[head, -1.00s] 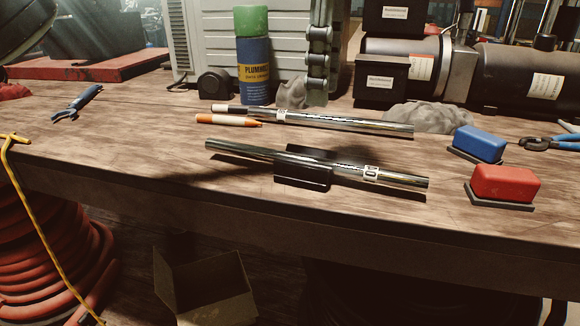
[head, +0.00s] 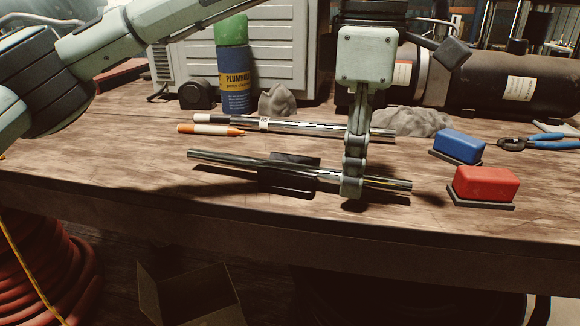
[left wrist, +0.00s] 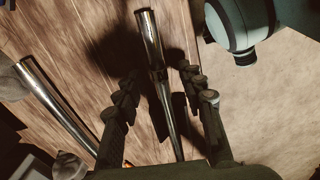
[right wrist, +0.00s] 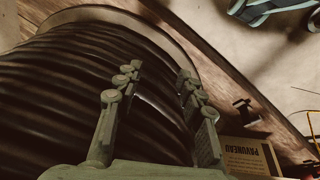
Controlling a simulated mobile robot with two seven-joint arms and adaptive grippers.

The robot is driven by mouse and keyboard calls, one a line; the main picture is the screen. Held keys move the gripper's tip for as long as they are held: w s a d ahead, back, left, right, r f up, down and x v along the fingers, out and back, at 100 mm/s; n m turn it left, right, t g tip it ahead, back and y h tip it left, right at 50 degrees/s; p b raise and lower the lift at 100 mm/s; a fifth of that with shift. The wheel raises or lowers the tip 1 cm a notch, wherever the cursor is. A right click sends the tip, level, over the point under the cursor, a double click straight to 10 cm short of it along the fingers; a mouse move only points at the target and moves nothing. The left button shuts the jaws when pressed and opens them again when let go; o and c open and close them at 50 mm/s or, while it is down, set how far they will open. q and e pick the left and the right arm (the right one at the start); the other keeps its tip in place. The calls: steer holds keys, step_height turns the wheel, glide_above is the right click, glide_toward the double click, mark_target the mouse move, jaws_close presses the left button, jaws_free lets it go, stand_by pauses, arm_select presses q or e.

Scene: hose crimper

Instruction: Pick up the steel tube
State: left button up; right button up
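A shiny steel tube (head: 225,161) lies across a small black holder (head: 288,178) near the front of the bench. My left gripper (head: 352,188) points down over the tube, right of the holder, and hides part of it. In the left wrist view the tube (left wrist: 150,35) runs between the fingers of my left gripper (left wrist: 158,78), which stand apart with gaps beside it. A second steel tube (head: 310,128) lies behind, also showing in the left wrist view (left wrist: 55,100). My right gripper (right wrist: 157,75) is open and empty above a coiled ribbed hose (right wrist: 85,75).
An orange-and-white marker (head: 210,130) lies by the rear tube. A blue block (head: 459,146) and a red block (head: 487,183) sit to the right, with blue-handled pliers (head: 545,144) beyond. A can (head: 234,75) stands behind. An open cardboard box (head: 195,295) is below the bench edge.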

arm_select(q)
jaws_close()
arm_select(e)
steer(key=shift+w+r, duration=0.15)
steer(key=shift+w, duration=0.1)
arm_select(q)
steer(key=shift+r, duration=0.15)
